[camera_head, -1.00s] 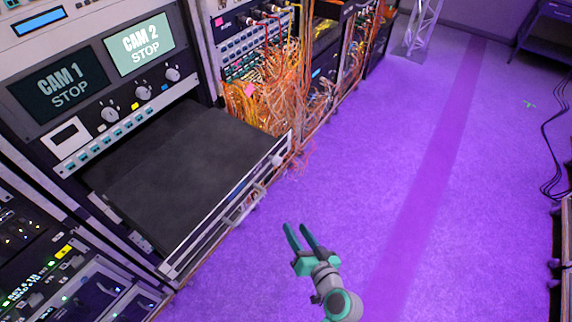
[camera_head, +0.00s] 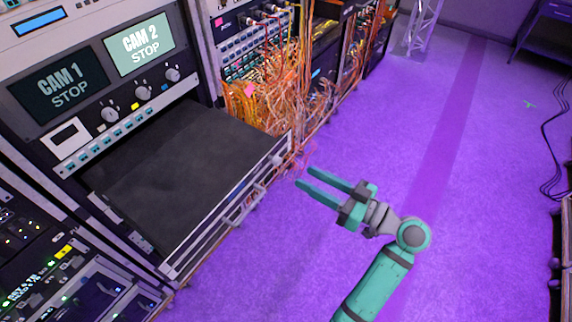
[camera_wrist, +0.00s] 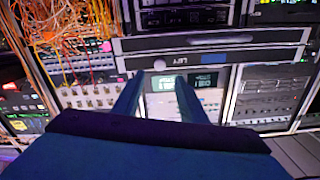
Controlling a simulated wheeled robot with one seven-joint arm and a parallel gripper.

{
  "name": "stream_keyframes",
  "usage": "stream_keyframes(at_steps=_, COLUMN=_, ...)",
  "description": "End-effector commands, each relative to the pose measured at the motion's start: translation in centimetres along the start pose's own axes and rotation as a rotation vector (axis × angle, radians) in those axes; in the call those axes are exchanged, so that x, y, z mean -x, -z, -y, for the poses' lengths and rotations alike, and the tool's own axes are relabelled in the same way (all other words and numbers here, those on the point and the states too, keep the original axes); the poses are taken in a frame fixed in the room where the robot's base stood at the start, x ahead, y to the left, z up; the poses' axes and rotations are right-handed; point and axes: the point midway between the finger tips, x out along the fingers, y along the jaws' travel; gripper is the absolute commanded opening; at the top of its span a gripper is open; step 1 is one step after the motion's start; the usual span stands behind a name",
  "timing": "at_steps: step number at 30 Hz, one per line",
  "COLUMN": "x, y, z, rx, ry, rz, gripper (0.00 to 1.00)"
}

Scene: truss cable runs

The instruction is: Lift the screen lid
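The screen lid (camera_head: 185,160) is a flat black panel that lies closed on a drawer pulled out of the rack. The drawer's front edge (camera_head: 216,214) carries a metal strip and a pale bar handle. My gripper (camera_head: 303,177) is open and empty, right of the drawer's front edge and apart from it, with its fingers pointing left toward the rack.
CAM 1 (camera_head: 62,86) and CAM 2 (camera_head: 140,44) screens sit above the drawer, with knobs below them. Orange cables (camera_head: 275,105) hang from the rack right of the drawer. A truss (camera_head: 423,25) stands at the back.

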Motion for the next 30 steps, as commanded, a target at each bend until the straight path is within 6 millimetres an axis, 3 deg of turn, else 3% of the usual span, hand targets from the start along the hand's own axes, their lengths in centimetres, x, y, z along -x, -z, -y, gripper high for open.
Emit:
stream_keyframes(at_steps=6, x=-4.0, y=0.0, z=0.1, rx=0.0, ry=0.002, rz=0.0, gripper=0.39)
stream_keyframes(at_steps=13, x=-7.1, y=0.0, z=0.0, rx=-0.001, ry=0.0, rz=0.001, gripper=0.39)
stream_keyframes(at_steps=27, x=-8.3, y=0.0, z=0.0, rx=-0.001, ry=-0.002, rz=0.0, gripper=0.39)
stream_keyframes(at_steps=30, x=-8.3, y=0.0, z=0.0, rx=-0.001, ry=-0.002, rz=0.0, gripper=0.15)
